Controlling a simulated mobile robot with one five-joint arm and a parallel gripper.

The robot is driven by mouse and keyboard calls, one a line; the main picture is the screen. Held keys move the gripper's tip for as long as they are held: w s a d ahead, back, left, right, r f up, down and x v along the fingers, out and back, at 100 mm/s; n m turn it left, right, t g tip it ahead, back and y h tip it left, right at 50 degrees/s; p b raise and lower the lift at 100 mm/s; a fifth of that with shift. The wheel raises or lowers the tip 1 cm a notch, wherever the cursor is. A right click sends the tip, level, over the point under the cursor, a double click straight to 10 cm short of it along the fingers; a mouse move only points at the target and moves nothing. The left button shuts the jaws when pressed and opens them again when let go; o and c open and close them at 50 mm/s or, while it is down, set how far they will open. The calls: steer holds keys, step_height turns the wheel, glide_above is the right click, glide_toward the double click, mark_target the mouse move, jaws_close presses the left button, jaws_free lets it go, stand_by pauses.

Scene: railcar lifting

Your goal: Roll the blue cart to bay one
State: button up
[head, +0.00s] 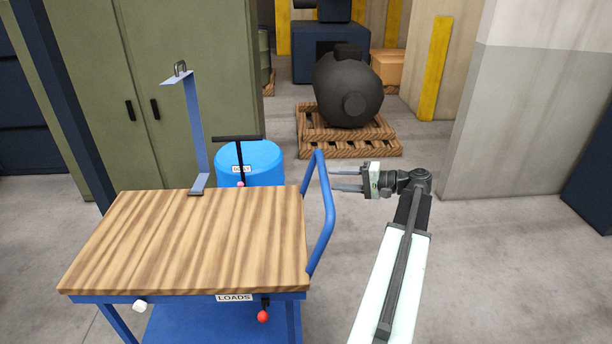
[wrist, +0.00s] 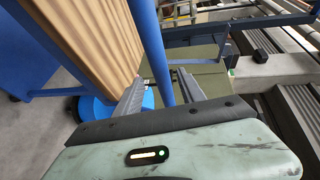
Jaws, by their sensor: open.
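The blue cart has a wooden top (head: 200,240), a blue lower deck (head: 185,325) and a front label reading LOADS (head: 234,297). Its blue push handle (head: 329,222) rises at the right end. My gripper (head: 333,180) is at the handle's upper part, with its fingers pointing left. In the wrist view the handle tube (wrist: 150,40) runs between the two spread fingers of my gripper (wrist: 158,82), beside the wooden top (wrist: 92,35). The jaws are open; I cannot tell whether either finger touches the tube. No marking for bay one is readable.
A blue round drum-like object (head: 265,160) with a black T-handle stands behind the cart. A green cabinet (head: 180,60) is at the back left. A dark tank (head: 347,90) sits on a wooden pallet (head: 350,149). A concrete pillar (head: 530,110) stands right. Floor at right (head: 490,265) is clear.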

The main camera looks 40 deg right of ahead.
steer(key=b+x, duration=0.1)
steer(key=x, duration=0.7)
steer(key=shift+c, duration=0.4)
jaws_close()
stand_by(0.9)
